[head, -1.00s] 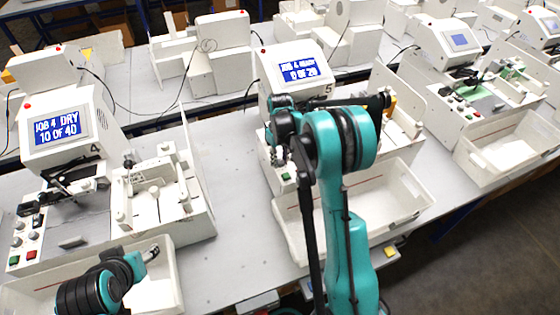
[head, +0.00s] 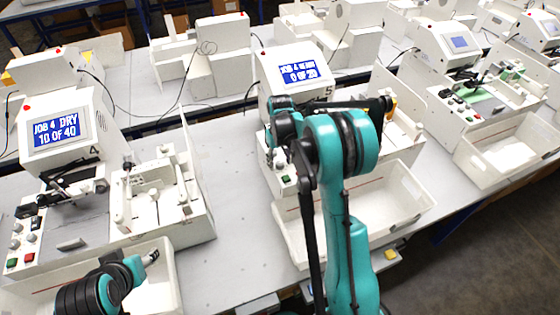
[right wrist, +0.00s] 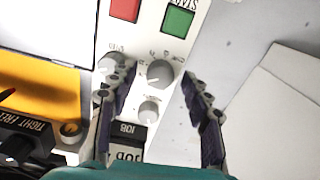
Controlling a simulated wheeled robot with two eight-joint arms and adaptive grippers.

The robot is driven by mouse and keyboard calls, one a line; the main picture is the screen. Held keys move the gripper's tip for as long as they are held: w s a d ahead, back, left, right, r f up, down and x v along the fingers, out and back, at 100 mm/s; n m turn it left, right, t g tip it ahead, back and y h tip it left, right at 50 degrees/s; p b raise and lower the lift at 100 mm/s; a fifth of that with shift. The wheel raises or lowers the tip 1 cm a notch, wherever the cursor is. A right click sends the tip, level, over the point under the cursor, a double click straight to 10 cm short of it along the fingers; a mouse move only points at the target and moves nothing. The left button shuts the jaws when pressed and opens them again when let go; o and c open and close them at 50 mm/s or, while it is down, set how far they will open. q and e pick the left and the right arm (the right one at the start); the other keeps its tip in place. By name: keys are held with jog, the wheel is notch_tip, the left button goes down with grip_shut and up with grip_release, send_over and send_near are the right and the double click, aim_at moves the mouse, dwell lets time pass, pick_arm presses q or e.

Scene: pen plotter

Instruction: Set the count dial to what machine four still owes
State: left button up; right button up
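Machine four (head: 62,125) stands at the left; its blue screen (head: 55,132) reads "JOB 4 DRY 10 OF 40". Machine five (head: 297,68) stands in the middle, its screen (head: 300,73) blurred, seemingly "0 OF 20". My right gripper (right wrist: 158,98) is open and empty over a control panel. In the right wrist view a grey dial (right wrist: 160,73) with marks around it lies between the spread fingers. A smaller knob (right wrist: 150,112) sits below it and another knob (right wrist: 113,62) lies behind the left finger. My left gripper (head: 151,258) is small at lower left; its opening is unclear.
A red button (right wrist: 125,8) and a green START button (right wrist: 178,20) sit above the dials, a black JOB button (right wrist: 128,136) below. An orange plate (right wrist: 48,95) with a black knob is at left. White bins (head: 405,213) stand before the machines.

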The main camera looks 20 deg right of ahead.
jog(key=shift+r, duration=0.1)
notch_tip(320, 180, up, 12)
dwell(0.5)
jog(key=shift+f, duration=0.2)
jog(key=shift+c, duration=1.4)
jog(key=n+b, duration=0.1)
jog(key=b, duration=0.3)
send_over(280, 163)
notch_tip(280, 163, down, 5)
jog(key=shift+f, duration=0.1)
notch_tip(280, 163, down, 7)
jog(key=shift+r+b, duration=0.15)
jog(key=shift+b, duration=0.55)
